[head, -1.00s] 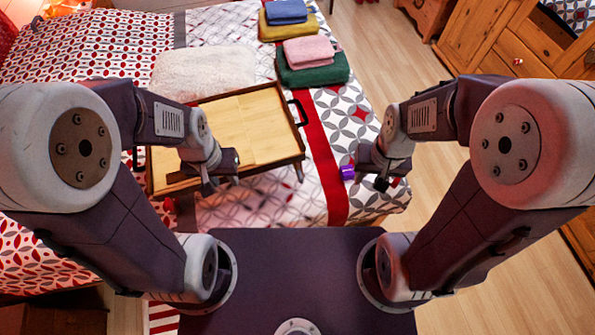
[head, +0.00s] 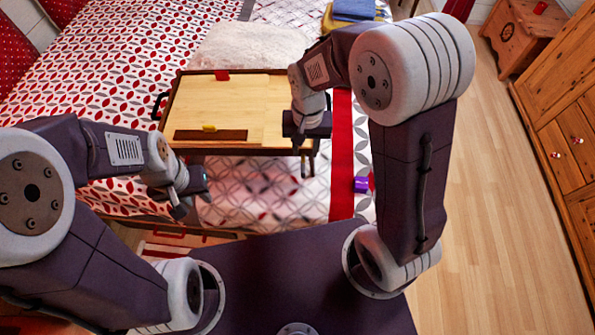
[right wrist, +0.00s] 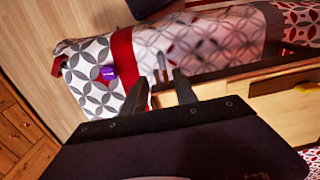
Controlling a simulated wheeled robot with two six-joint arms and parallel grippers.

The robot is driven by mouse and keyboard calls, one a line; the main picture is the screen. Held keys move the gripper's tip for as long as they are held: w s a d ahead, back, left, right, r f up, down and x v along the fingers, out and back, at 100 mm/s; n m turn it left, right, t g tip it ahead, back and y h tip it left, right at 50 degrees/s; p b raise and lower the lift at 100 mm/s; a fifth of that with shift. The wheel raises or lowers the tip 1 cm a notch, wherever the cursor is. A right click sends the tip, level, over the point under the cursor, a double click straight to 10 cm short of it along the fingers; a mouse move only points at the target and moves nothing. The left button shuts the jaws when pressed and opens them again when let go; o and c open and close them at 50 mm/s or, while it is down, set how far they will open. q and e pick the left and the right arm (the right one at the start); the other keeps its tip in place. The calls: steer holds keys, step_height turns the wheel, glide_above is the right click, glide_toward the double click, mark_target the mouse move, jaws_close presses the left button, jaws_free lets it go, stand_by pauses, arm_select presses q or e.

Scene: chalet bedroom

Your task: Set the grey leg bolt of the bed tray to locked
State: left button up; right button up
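The wooden bed tray (head: 225,97) stands on the bed, with a dark frame and a light top. Its near right corner also shows in the right wrist view (right wrist: 270,102). My right gripper (head: 305,168) is at the tray's near right corner. In the right wrist view, its two dark fingers (right wrist: 160,92) are apart, with a narrow upright part, perhaps a tray leg (right wrist: 161,66), seen between and beyond them. I cannot make out the grey leg bolt or its setting. My left gripper (head: 186,203) is in front of the tray's near left side; its finger opening is unclear.
A small purple object (head: 361,184) lies on the bed right of the tray. A white fluffy cushion (head: 250,48) lies behind the tray. Folded towels (head: 355,12) are at the far right of the bed. Wooden floor (head: 480,180) is open to the right.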

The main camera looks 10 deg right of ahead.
mark_target(303, 167)
steer(key=shift+s+a+f, duration=0.1)
steer(key=shift+a+f, duration=0.3)
steer(key=shift+f, duration=0.1)
step_height(303, 167, down, 9)
steer(key=shift+d+r+b, duration=0.1)
steer(key=shift+b, duration=0.75)
jaws_close()
stand_by(0.6)
